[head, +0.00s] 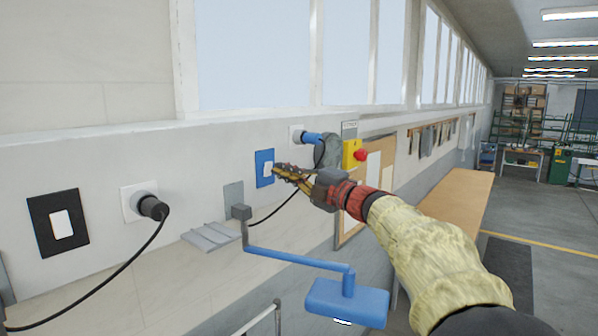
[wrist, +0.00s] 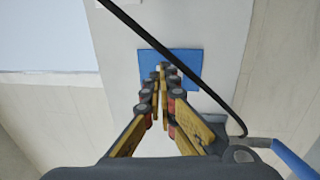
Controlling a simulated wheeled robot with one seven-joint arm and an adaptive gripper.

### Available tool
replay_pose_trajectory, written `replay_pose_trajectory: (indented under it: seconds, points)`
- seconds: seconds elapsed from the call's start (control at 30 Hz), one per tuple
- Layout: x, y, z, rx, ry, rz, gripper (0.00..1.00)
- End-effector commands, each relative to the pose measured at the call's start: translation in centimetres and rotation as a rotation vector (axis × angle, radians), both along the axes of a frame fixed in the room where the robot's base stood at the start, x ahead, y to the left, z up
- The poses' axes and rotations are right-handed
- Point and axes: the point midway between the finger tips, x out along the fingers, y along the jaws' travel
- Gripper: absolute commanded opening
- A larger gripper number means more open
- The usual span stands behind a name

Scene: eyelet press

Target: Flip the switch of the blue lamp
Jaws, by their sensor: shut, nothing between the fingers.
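The blue lamp (head: 346,300) hangs from a blue arm on a grey wall bracket (head: 241,212), low in the middle of the head view. A blue wall plate (head: 259,181) with a white rocker switch (head: 267,170) is on the wall above it. The blue plate also shows in the wrist view (wrist: 186,58). My gripper (head: 278,170) is shut and empty, its fingertips in front of the rocker. In the wrist view the fingertips (wrist: 162,72) overlap the plate and hide most of the rocker. I cannot tell whether they touch it.
A black plate with a white switch (head: 40,240) and a socket with a black plug (head: 150,206) are at left. A blue plug (head: 312,137) sits above my gripper, near a yellow box with a red button (head: 361,155). A black cable (wrist: 170,55) crosses the wrist view.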

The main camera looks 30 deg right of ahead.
Motion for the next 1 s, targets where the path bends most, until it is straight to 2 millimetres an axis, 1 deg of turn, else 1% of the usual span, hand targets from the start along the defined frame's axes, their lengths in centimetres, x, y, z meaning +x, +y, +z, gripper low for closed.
replay_pose_trajectory:
  seconds: [0.1,0.2,0.63,0.87,0.97,1.0]
  points:
    - [1.0,0.4,0.3,0.002,0.001,0.001,0.00]
    - [1.4,0.5,0.3,0.001,0.000,0.000,0.00]
    - [1.6,0.5,0.4,-0.001,0.006,0.000,0.00]
    - [2.1,0.7,1.1,-0.025,0.071,0.001,0.00]
    - [2.3,0.8,1.2,-0.036,0.101,0.001,0.00]
    - [2.2,0.8,0.8,-0.035,0.098,0.001,0.00]
